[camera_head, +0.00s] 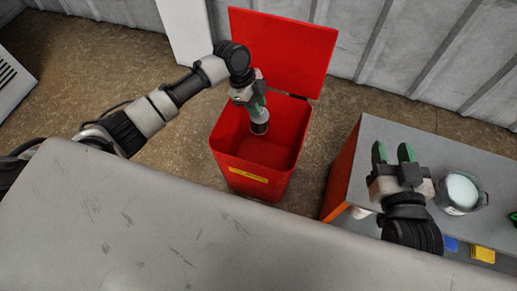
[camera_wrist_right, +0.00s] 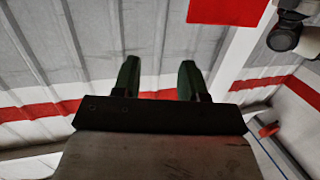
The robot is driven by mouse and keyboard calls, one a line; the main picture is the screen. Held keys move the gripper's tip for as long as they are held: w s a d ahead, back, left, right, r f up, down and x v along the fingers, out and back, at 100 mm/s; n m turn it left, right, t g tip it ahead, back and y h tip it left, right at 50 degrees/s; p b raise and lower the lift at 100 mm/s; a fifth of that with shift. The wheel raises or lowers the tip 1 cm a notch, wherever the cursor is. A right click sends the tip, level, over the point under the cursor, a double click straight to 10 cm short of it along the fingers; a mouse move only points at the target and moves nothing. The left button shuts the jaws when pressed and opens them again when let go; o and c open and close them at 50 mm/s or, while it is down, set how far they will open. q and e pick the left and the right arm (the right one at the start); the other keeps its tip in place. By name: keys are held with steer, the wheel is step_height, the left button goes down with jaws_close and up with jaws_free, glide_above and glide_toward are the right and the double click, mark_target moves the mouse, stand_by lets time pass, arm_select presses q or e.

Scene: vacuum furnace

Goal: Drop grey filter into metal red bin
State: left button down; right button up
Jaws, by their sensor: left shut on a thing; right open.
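The red metal bin (camera_head: 228,151) stands on the floor in the middle of the head view, its lid (camera_head: 285,45) raised at the back. My left gripper (camera_head: 259,108) is over the bin's opening, shut on the grey filter (camera_head: 260,122). The filter is a small cylinder with a grey-white side and a dark lower end, hanging upright over the opening; its exact height there is hard to tell. My right gripper (camera_head: 393,154) is open and empty above the grey cabinet, and its green fingers show apart in the right wrist view (camera_wrist_right: 160,80).
A grey-topped cabinet (camera_head: 378,130) with an orange side stands right of the bin, with a round pot (camera_head: 461,191) of white content on it. A large grey surface (camera_head: 150,220) fills the foreground. A corrugated wall (camera_head: 385,50) runs behind the bin.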

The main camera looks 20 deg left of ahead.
arm_select(q)
steer(key=shift+f+b, duration=1.6)
steer(key=shift+b, duration=0.1)
arm_select(e)
steer(key=s+r+t+y, duration=0.3)
steer(key=r+t, duration=0.7)
steer(key=shift+s+a+r+y, duration=0.25)
steer(key=shift+s+a+y, duration=0.15)
steer(key=shift+a, duration=0.05)
arm_select(q)
steer(key=c, duration=0.9)
jaws_free()
steer(key=shift+f, duration=0.1)
steer(key=shift+o, duration=0.2)
